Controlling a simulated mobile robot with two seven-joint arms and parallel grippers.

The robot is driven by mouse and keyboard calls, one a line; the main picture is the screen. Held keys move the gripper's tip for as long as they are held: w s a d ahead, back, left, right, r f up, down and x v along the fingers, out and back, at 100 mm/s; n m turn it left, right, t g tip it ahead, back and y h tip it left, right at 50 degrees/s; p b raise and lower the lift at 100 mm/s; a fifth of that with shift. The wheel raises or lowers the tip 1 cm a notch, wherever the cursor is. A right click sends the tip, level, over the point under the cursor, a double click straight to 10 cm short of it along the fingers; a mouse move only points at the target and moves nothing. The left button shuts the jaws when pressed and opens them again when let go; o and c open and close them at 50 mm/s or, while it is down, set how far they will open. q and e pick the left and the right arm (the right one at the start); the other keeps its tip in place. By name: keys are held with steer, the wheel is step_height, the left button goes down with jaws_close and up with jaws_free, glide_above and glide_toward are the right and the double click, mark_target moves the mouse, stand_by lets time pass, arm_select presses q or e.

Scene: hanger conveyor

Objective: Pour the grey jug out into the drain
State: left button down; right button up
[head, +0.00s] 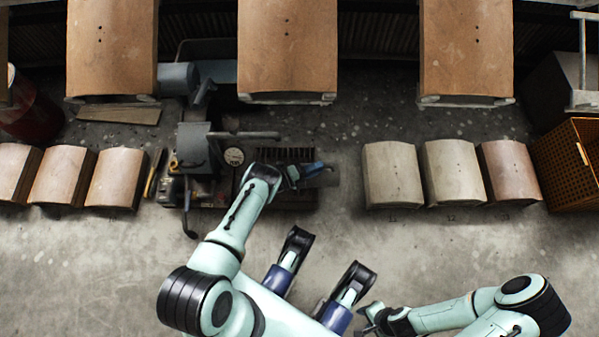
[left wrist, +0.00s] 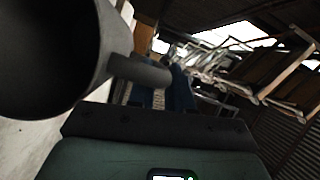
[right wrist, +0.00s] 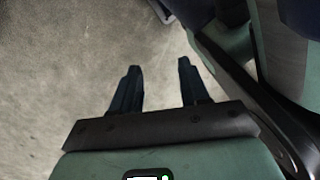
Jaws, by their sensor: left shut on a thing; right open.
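The grey jug (left wrist: 45,55) is large and dark at the left of the left wrist view, its handle (left wrist: 140,72) reaching to my left gripper (left wrist: 160,84). My left gripper is shut on that handle. In the head view my left gripper (head: 305,171) is over the right part of the drain (head: 284,155), a dark slatted grate. The jug shows there as a small grey shape (head: 325,178) just right of the gripper. I cannot tell its exact tilt, and no liquid is visible. My right gripper (right wrist: 158,78) is open and empty over bare floor; it also shows in the head view (head: 368,322).
A bench with a round gauge (head: 234,157) and grey machinery stands left of the drain. Curved tan panels stand in rows left (head: 117,178) and right (head: 392,174); larger ones (head: 287,45) hang behind. An orange crate (head: 570,165) is far right.

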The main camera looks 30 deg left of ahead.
mark_target(339, 172)
arm_select(q)
steer(key=shift+s+a+r, duration=0.1)
steer(key=shift+s+a, duration=0.15)
steer(key=shift+a, duration=0.15)
steer(key=w+d+g+p, duration=0.1)
steer(key=p, duration=0.1)
steer(key=w+d+r+m+g+y+p, duration=0.1)
steer(key=d+p, duration=0.1)
steer(key=w+d+r+g+y+p, duration=0.1)
steer(key=d+p, duration=0.1)
steer(key=shift+w, duration=0.2)
steer(key=shift+d+f+y, duration=0.1)
steer(key=shift+d+y, duration=0.05)
steer(key=shift+y, duration=0.25)
arm_select(e)
steer(key=w+a+r+t, duration=0.1)
steer(key=w+r+t, duration=0.3)
steer(key=w+r, duration=0.4)
steer(key=w, duration=0.3)
steer(key=shift+w+a+n, duration=0.3)
steer(key=shift+w+n, duration=0.05)
steer(key=shift+n, duration=0.05)
steer(key=shift+r, duration=0.1)
